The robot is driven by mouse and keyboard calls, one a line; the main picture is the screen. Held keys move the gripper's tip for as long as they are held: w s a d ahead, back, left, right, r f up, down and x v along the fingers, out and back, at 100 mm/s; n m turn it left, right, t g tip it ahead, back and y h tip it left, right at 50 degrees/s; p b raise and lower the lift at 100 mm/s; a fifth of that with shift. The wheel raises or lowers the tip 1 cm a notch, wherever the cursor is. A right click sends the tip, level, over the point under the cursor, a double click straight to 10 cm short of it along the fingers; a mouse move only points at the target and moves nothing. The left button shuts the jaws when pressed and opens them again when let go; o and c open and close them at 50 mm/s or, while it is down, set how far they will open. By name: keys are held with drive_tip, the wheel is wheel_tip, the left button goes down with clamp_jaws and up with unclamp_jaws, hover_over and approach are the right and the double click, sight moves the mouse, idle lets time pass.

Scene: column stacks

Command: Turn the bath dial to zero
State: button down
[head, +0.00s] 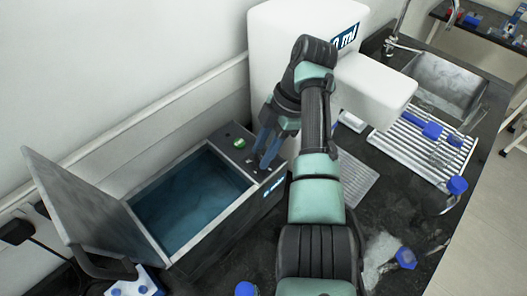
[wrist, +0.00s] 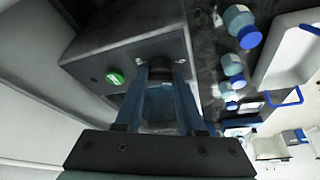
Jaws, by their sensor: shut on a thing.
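The water bath (head: 222,228) stands left of centre in the head view, its lid (head: 78,205) raised and blue water inside. Its control panel at the back right carries a green button (head: 239,143), which also shows in the wrist view (wrist: 115,77). My gripper (head: 262,158) is at this panel, fingers pointing down. In the wrist view its blue fingers (wrist: 160,72) close on the dark bath dial (wrist: 160,64), right of the green button. The fingers hide most of the dial, and I cannot read its setting.
A large white machine (head: 385,88) stands behind and right of my gripper. A sink (head: 447,85) and a white drying rack (head: 420,140) are at the right. Blue-capped bottles (head: 406,258) stand on the dark counter. A rack with blue caps (head: 135,284) is at the front left.

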drive_tip(key=shift+f, duration=0.1)
idle(0.3)
drive_tip(key=c, duration=0.5)
unclamp_jaws()
drive_tip(key=p+v, duration=0.3)
drive_tip(key=v, duration=0.4)
drive_tip(key=shift+d+r, duration=0.1)
drive_tip(key=shift+r, duration=0.15)
